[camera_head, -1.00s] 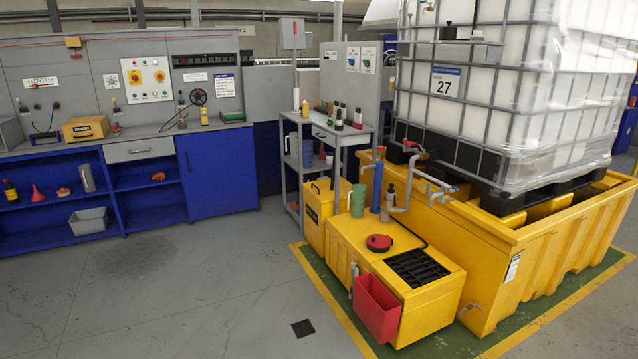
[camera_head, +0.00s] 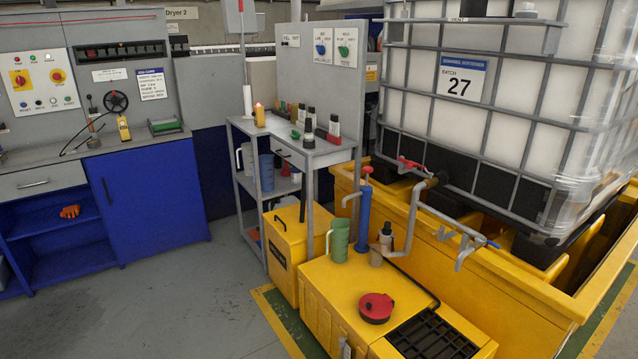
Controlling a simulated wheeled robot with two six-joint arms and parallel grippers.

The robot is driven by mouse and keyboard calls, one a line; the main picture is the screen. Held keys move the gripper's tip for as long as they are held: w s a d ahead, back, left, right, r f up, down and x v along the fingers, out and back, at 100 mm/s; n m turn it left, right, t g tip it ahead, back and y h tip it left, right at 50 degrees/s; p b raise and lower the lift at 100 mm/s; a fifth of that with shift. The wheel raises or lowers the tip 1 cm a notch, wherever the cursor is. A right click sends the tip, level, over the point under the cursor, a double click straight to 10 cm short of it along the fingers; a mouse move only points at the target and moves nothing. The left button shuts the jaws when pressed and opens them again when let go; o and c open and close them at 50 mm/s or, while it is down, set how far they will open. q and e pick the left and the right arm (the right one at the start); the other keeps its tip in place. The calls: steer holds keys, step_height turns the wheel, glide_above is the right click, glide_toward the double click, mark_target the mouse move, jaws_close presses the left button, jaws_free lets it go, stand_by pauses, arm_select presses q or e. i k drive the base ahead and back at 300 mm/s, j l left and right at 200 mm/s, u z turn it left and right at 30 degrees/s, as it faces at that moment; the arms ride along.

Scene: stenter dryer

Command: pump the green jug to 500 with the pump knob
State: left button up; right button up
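The green jug (camera_head: 339,240) stands upright on top of the yellow cabinet (camera_head: 330,285), near its back left. Its handle points left. Just right of it stands a blue hand pump (camera_head: 363,222) with a red knob (camera_head: 367,170) on top and a grey spout bending left above the jug. The jug's fill level cannot be read from here. Neither of my grippers is in view.
A red-lidded round cap (camera_head: 376,307) and a black grate (camera_head: 434,337) are on the cabinet top. A dark bottle (camera_head: 385,236) and a grey pipe (camera_head: 411,215) stand right of the pump. A grey shelf stand (camera_head: 290,150) is behind left. Floor (camera_head: 190,300) at left is clear.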

mark_target(368, 169)
steer(key=i+j+z, duration=0.2)
steer(key=i, duration=0.15)
steer(key=i+j+z, duration=0.3)
steer(key=z, duration=0.35)
steer(key=i+j+z, duration=0.15)
steer(key=z, duration=0.25)
steer(key=i+j+z, duration=0.2)
steer(key=j, duration=0.7)
steer(key=i+j+z, duration=0.2)
steer(key=j, duration=0.7)
steer(key=j+z, duration=0.2)
steer(key=j, duration=0.7)
